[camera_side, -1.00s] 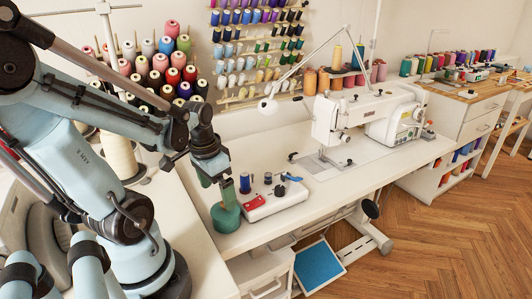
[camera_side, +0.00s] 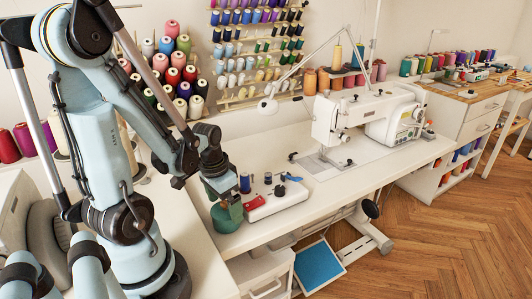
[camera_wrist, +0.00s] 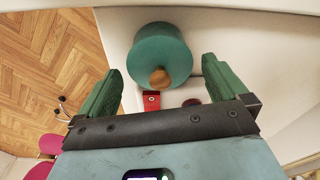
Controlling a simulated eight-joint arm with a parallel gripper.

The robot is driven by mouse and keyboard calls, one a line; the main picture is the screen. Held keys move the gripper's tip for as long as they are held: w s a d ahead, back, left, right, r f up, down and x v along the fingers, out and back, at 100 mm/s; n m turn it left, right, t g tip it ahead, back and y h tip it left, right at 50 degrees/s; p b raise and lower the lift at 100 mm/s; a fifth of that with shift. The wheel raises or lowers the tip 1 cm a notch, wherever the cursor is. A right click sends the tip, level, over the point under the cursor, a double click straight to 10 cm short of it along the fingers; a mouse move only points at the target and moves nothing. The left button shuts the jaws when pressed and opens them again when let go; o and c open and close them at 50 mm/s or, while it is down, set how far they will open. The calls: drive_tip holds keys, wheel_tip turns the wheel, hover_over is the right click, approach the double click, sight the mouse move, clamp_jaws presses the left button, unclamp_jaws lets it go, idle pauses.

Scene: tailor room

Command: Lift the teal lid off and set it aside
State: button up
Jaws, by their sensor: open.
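The teal lid (camera_wrist: 160,50) is round with a small wooden knob (camera_wrist: 160,78), seen from above in the wrist view. In the side view the teal pot (camera_side: 227,217) stands at the near left of the white table, beside a red-and-white device. My gripper (camera_side: 220,195) is right above it, pointing down, and hides its top and knob there. In the wrist view my gripper (camera_wrist: 160,68) is open, with a green finger on each side of the lid and knob. Nothing is held. I cannot tell how high the fingertips are above the lid.
The red-and-white device (camera_side: 275,203) with a blue spool (camera_side: 245,183) stands close on the right of the pot. The white sewing machine (camera_side: 365,115) is farther right. The table (camera_side: 330,190) between them is largely clear. Thread racks (camera_side: 255,50) line the back wall.

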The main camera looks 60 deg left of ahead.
drive_tip(key=c, duration=0.9)
drive_tip(key=shift+r, duration=0.2)
